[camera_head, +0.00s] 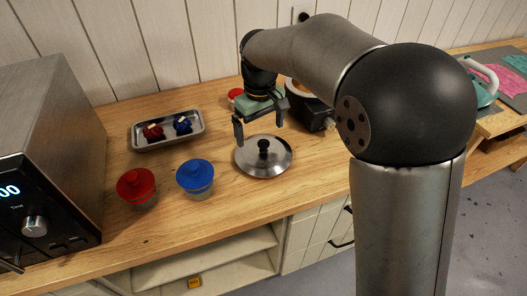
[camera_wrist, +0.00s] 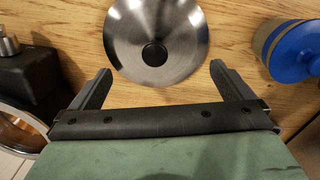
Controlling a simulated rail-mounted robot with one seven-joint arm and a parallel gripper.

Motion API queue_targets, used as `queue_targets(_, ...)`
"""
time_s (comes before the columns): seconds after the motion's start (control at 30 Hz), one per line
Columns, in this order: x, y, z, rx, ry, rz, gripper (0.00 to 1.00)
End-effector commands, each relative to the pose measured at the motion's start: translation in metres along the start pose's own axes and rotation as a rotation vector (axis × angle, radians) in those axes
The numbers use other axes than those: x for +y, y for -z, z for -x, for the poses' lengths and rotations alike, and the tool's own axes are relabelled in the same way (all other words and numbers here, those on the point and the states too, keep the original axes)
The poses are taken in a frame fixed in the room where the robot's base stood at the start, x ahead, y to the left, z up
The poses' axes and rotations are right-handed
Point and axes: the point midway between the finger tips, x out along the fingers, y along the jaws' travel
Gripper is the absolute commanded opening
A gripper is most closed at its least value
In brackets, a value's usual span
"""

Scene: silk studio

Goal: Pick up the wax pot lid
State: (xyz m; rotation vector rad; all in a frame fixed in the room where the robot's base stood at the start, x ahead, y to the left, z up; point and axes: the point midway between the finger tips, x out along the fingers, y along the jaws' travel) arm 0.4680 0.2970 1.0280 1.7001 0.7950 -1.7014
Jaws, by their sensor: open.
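The wax pot lid (camera_head: 272,160) is a round, shiny metal lid with a black knob, lying on the wooden counter. In the wrist view the lid (camera_wrist: 180,30) is at the top middle, its upper edge cut off, with its black knob (camera_wrist: 155,54) near its centre. My gripper (camera_head: 258,138) is above the counter, over the back left part of the lid. In the wrist view my gripper (camera_wrist: 160,80) is open and empty, its two fingers spread wide and pointing towards the lid. The knob lies between and beyond the fingertips, apart from them.
A blue-lidded jar (camera_head: 196,177) and a red-lidded jar (camera_head: 137,187) stand left of the lid. A metal tray (camera_head: 160,142) with small red and blue items lies behind them. A black wax pot (camera_head: 310,112) stands behind the lid. A metal oven (camera_head: 45,150) is at far left.

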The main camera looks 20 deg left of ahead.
Motion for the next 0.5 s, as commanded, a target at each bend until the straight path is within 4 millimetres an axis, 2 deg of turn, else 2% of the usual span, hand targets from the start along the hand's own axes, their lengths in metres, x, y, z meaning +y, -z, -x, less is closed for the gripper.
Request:
queue_targets(0.27,0.002,-0.002,-0.021,-0.002,0.000,0.000,1.00)
queue_targets(0.5,0.005,-0.005,-0.056,-0.003,0.001,0.001,1.00)
